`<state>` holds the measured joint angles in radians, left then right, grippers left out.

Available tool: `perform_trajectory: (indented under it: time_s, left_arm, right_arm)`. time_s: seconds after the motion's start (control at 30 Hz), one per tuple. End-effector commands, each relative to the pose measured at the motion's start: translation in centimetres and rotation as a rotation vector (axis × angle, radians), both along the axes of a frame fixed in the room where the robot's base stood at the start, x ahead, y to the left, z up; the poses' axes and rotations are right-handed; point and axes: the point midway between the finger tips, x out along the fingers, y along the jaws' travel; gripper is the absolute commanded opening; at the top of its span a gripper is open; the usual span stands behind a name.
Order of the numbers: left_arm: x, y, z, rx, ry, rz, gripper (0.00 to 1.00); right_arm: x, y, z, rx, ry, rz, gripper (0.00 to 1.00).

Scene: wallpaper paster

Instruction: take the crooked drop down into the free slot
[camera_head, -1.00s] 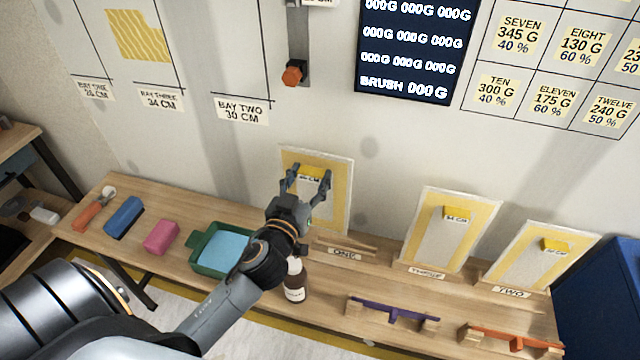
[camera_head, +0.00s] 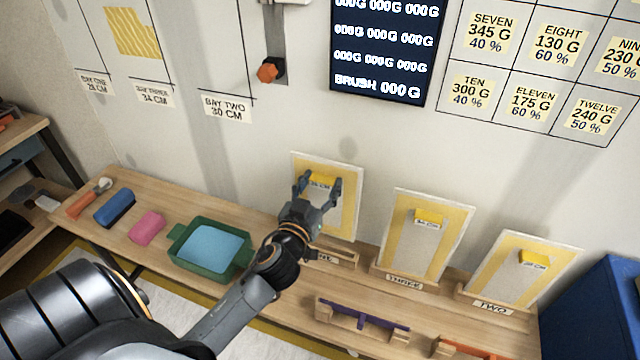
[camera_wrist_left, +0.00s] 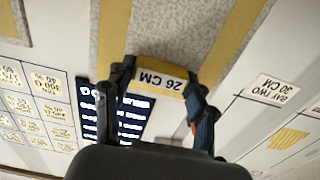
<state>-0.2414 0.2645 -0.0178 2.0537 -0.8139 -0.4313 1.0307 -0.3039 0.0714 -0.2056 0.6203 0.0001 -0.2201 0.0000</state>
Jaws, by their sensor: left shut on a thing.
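My left gripper (camera_head: 319,187) is shut on the yellow tab (camera_head: 322,180) at the top of a pale drop with yellow side stripes (camera_head: 346,205). The tab, labelled 26 CM, also shows between the fingers in the left wrist view (camera_wrist_left: 159,78). This drop leans near the wall above the wooden slot ONE (camera_head: 345,258); the gripper and arm partly hide its foot, so I cannot tell whether it rests in the slot. Similar drops stand in slot THREE (camera_head: 428,250) and slot TWO (camera_head: 524,272). A wavy yellow piece with an uneven lower edge (camera_head: 131,33) is on the wall. My right gripper is out of view.
The bench holds a green tray (camera_head: 177,232) with a blue surface, a pink block (camera_head: 146,227), a blue block (camera_head: 114,208) and an orange-handled tool (camera_head: 82,204). A purple bar on wooden supports (camera_head: 362,315) lies in front. A blue cabinet (camera_head: 590,310) bounds the right end.

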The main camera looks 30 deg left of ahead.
Motion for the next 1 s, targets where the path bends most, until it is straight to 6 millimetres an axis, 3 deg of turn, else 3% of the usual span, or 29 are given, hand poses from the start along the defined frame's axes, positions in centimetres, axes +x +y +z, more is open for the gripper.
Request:
perform_trajectory:
  time_s: [0.2,0.43,1.0]
  left_arm:
    - [0.0,0.1,-2.7,-0.002,0.001,0.001,0.21]
    - [0.0,0.0,-4.5,-0.002,0.000,0.000,0.21]
    - [0.0,0.0,-5.3,0.000,0.000,0.000,0.21]
  right_arm:
    - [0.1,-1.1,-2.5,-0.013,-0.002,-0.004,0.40]
    - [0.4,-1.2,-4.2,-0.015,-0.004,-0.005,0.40]
    - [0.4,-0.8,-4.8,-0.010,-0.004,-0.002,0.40]
